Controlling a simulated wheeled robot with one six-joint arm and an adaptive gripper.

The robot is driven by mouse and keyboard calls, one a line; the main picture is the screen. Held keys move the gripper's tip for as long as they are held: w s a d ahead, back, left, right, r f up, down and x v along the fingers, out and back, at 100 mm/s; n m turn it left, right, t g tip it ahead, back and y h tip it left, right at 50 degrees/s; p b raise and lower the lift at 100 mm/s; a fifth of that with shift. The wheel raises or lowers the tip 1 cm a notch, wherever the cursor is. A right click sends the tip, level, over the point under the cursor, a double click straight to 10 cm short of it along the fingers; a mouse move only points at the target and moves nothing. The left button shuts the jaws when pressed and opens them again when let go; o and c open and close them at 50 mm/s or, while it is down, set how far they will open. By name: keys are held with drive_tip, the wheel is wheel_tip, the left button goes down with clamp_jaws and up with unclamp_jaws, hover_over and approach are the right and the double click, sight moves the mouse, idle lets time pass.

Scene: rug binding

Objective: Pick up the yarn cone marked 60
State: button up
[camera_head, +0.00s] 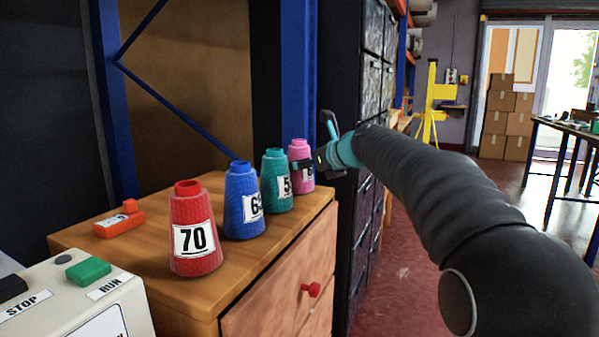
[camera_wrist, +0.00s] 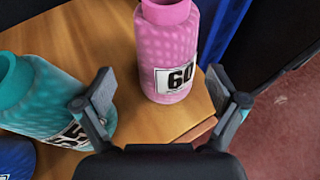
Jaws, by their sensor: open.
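The pink yarn cone marked 60 (camera_wrist: 168,50) stands upright on the wooden cabinet top, near its corner. It also shows in the head view (camera_head: 300,150), farthest along the row, its label partly hidden by my gripper. My gripper (camera_wrist: 165,92) is open and empty in the wrist view, with the pink cone just ahead of and between its fingers, no contact visible. In the head view my gripper (camera_head: 308,166) is beside the pink cone. A teal cone (camera_wrist: 45,95) stands close to the left finger; it also shows in the head view (camera_head: 276,182).
A blue cone (camera_head: 243,205) and a red cone marked 70 (camera_head: 194,230) stand nearer on the cabinet top (camera_head: 130,255). A machine box with STOP and RUN buttons (camera_head: 75,300) is at front left. Dark drawers (camera_head: 365,215) stand behind my arm.

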drive_tip(key=shift+w+d+x, duration=0.15)
drive_tip(key=shift+x, duration=1.1)
drive_tip(key=shift+w+d+x, duration=0.1)
drive_tip(key=shift+x, duration=1.2)
drive_tip(key=shift+d+r, duration=0.1)
drive_tip(key=shift+r, duration=0.05)
drive_tip(key=c, duration=1.5)
